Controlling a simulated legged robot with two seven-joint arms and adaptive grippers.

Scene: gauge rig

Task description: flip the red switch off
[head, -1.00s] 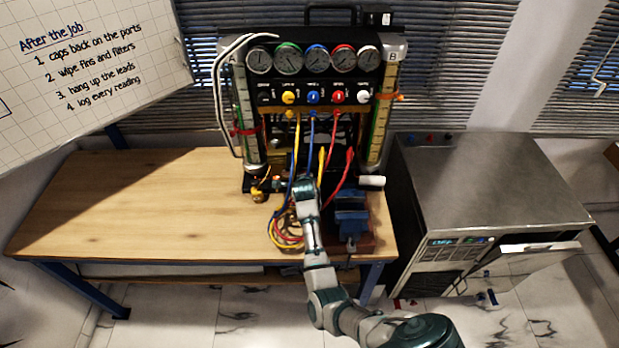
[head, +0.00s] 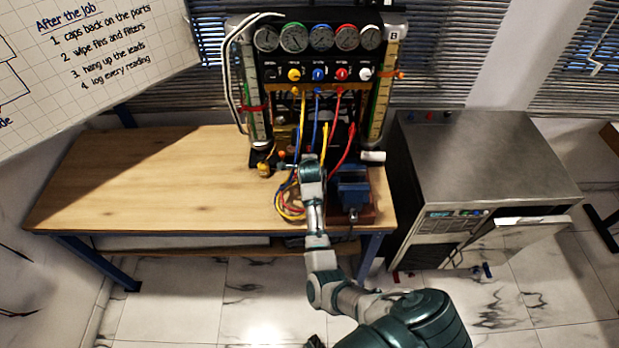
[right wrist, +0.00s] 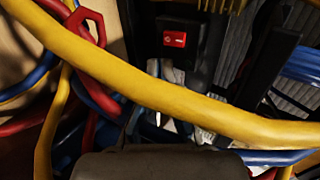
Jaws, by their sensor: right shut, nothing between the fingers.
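The red switch (right wrist: 174,39) sits in a black housing at the top of the right wrist view, with a small pale mark on its face. A thick yellow hose (right wrist: 150,90) crosses in front, below the switch in that picture. In the head view I cannot make out the switch among the hoses and my arm. My right gripper (head: 309,160) is shut and empty, low in front of the gauge rig (head: 318,92). Its fingertips are hard to see, and I cannot tell whether they touch anything. My left gripper is not in view.
Blue, red and yellow hoses hang close around my right gripper. A blue vise (head: 353,190) stands just right of it on the wooden bench (head: 150,185). The bench's left side is clear. A metal cabinet (head: 480,160) with an open door stands to the right.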

